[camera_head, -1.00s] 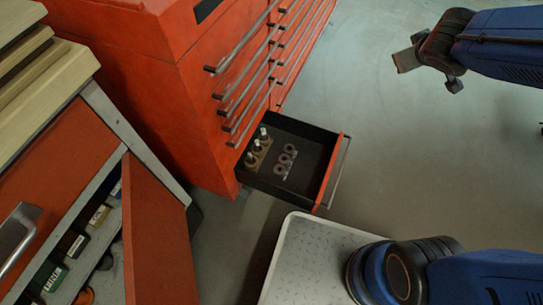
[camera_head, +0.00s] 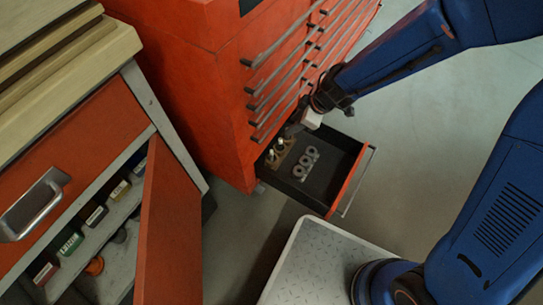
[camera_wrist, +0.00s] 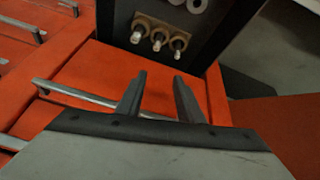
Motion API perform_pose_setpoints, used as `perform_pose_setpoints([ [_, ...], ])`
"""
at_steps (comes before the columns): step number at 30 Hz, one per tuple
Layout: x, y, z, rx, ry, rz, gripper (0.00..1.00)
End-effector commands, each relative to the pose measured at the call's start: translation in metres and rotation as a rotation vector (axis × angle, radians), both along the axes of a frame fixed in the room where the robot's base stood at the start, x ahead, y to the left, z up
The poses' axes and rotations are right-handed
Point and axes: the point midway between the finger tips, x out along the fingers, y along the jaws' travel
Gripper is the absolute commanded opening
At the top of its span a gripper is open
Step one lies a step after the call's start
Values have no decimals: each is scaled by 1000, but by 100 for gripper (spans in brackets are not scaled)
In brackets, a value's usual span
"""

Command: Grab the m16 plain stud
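Several short metal studs stand upright in a tan holder (camera_head: 277,161) in the open drawer (camera_head: 330,170). In the wrist view three studs stand in a row: a left one (camera_wrist: 136,37), a middle one (camera_wrist: 157,41) and a right one (camera_wrist: 178,44). I cannot tell which is the m16 plain stud. My gripper (camera_wrist: 158,82) is open and empty, its two fingers apart and pointing towards the holder, short of the studs. In the head view my gripper (camera_head: 296,128) is over the drawer's back edge by the cabinet front, partly hiding the holder's far end.
Pale rings (camera_head: 305,164) lie beside the holder. The red cabinet (camera_head: 200,90) has long drawer handles (camera_head: 285,75) close to my gripper. A workbench (camera_head: 70,110) with an open red door (camera_head: 170,235) stands at left. Open floor (camera_head: 430,130) lies to the right.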

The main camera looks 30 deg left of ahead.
Motion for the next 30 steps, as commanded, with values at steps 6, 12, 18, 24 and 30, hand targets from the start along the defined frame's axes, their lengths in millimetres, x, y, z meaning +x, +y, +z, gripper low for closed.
perform_pose_setpoints([
  [6, -31, 6, -26, -53, 63, 85, 34],
  [12, -36, 13, -45, -58, 73, 92, 34],
  [18, -37, 23, -71, -58, 71, 90, 34],
  [24, -39, 33, -96, -58, 69, 90, 34],
  [30, -41, 43, -121, -58, 69, 89, 34],
])
